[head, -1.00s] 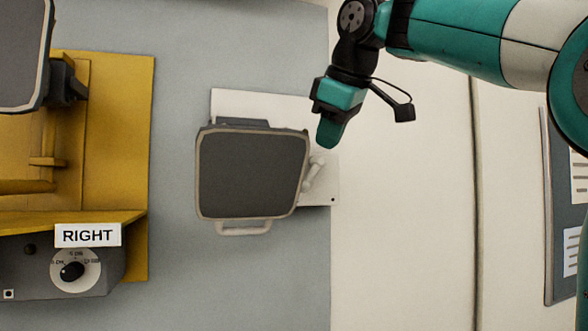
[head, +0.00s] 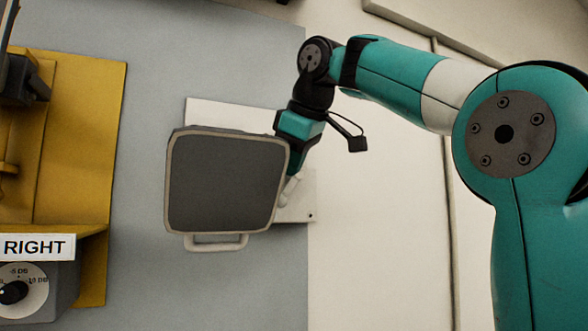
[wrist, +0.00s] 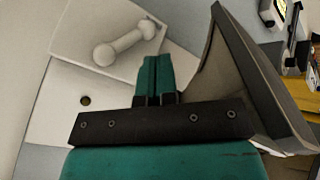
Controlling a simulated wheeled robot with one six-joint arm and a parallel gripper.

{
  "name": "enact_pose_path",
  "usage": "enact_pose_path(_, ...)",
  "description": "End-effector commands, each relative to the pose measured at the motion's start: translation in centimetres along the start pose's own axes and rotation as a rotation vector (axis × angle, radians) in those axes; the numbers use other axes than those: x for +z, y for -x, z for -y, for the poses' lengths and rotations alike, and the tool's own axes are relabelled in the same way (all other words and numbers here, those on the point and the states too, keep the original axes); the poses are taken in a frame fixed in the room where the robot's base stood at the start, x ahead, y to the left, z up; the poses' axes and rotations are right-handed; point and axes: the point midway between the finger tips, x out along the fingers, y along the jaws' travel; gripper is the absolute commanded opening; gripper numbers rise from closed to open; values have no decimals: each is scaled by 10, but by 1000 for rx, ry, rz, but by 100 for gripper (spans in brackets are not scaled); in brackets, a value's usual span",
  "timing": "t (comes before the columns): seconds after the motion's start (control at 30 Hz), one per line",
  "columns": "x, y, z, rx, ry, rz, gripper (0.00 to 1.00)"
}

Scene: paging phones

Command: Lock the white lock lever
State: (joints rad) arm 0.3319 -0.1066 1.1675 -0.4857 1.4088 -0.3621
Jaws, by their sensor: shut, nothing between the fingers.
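The white lock lever (head: 289,191) sticks out beside the right edge of a dark grey panel with a pale rim (head: 225,180). In the wrist view the lever (wrist: 120,46) is a white bar with rounded ends on a white plate (wrist: 65,105). My gripper (head: 294,168) is at the panel's right edge, just above the lever in the head view; its tips are partly hidden there. In the wrist view my gripper (wrist: 154,65) is shut and empty, its fingertips between the lever and the panel, a small gap from the lever.
The panel's edge (wrist: 240,60) stands close on the right of my fingers in the wrist view. A pale handle (head: 215,242) is under the panel. A yellow board (head: 85,160) with a RIGHT label (head: 35,247) and a dial (head: 20,291) is at left.

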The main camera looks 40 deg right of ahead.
Motion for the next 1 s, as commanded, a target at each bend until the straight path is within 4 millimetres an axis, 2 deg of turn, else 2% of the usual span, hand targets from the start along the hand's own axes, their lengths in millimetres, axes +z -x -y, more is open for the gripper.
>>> enact_pose_path(0.03,4,-17,3,-1,1,1,0)
enact_pose_path(0.1,4,-29,3,-1,1,1,0)
enact_pose_path(0.33,2,-54,2,-1,1,1,0)
enact_pose_path(1.0,1,-60,0,0,0,1,0)
